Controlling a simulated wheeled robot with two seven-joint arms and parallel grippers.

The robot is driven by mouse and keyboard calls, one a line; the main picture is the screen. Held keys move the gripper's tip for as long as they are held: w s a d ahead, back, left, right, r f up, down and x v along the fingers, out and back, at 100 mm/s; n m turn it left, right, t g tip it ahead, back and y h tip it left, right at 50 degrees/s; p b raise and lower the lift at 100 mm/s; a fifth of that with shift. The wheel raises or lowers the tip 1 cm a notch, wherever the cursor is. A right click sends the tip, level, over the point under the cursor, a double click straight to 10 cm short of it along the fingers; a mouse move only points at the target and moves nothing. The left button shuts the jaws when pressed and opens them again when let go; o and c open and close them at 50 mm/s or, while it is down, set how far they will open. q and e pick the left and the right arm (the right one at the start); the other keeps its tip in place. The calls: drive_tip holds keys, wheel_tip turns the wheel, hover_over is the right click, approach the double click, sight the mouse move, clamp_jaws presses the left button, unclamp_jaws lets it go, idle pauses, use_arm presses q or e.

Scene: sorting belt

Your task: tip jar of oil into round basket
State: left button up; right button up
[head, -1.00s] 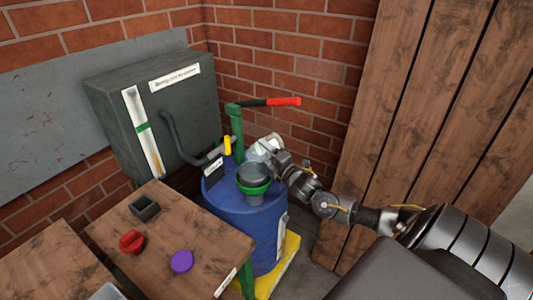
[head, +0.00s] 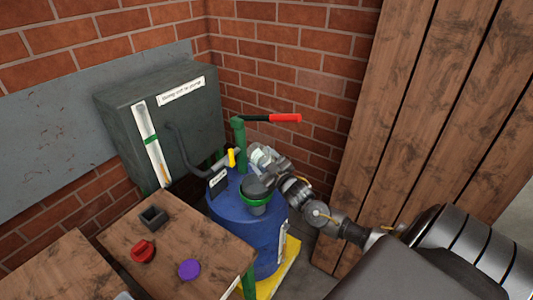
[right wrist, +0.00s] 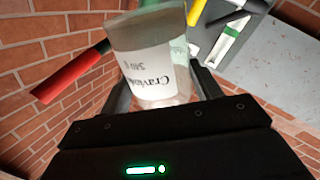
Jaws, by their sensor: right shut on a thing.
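My right gripper (head: 268,162) is shut on a clear jar (head: 260,155) with a white label. In the right wrist view the jar (right wrist: 155,65) sits between the two fingers, its label lettering upside down. The jar looks tilted in the head view; its mouth and contents are hard to make out. The round basket (head: 258,196), dark with a green rim, sits on top of a blue drum (head: 245,235). The jar is above and behind the basket, and my gripper partly hides the basket's top. My left gripper is out of view.
A green pump post with a red-ended handle (head: 284,118) rises behind the jar. A dark grey cabinet (head: 185,110) with a hose stands at the back left. A wooden table (head: 190,235) holds a red knob (head: 143,251), a purple lid (head: 189,269) and a small dark square holder (head: 153,216).

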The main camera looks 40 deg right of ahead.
drive_tip(key=a+m+p, duration=0.1)
drive_tip(key=m, duration=0.1)
drive_tip(key=a+m+p, duration=0.1)
drive_tip(key=m, duration=0.1)
drive_tip(key=shift+m, duration=0.4)
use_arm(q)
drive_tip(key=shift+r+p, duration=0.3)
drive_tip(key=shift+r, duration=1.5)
use_arm(e)
drive_tip(key=shift+a+f+m+g, duration=0.25)
drive_tip(key=shift+f+m+g, duration=0.1)
drive_tip(key=shift+m, duration=0.45)
